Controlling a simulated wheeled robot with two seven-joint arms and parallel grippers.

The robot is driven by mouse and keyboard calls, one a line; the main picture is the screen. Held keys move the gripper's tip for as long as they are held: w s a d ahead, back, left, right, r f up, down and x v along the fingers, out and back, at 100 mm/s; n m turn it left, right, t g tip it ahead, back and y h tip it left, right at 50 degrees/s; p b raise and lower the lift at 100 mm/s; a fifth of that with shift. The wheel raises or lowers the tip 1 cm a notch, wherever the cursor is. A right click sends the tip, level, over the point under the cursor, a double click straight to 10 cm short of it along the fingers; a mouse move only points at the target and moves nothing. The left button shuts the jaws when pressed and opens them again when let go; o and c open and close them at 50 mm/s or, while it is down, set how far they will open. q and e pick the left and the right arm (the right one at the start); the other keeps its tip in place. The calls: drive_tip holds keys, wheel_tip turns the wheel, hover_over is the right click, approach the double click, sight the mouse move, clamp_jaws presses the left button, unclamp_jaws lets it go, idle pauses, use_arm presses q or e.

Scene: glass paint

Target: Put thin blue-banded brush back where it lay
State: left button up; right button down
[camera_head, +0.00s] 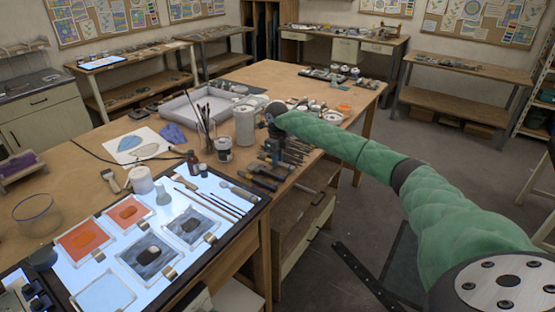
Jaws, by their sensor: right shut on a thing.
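My right gripper (272,152) is at the end of the green-sleeved arm, over the right part of the wooden table near its edge. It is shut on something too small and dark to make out. Several tools and brushes (293,150) lie in a row just right of the gripper, partly hidden by my arm. Several thin brushes (208,201) lie side by side on the lit panel (178,262). More brushes (203,117) stand in a pot. I cannot make out a blue band on any brush. My left gripper is not in view.
A white canister (244,126) and a paint jar (224,150) stand left of my right gripper. A brown bottle (193,163) and a white jar (141,180) stand behind the lit panel. Dark-handled tools (262,178) lie at the table's edge. A grey tray (187,108) lies farther back.

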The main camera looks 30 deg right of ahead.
drive_tip(key=shift+f, duration=0.25)
idle(0.3)
drive_tip(key=c, duration=1.2)
unclamp_jaws()
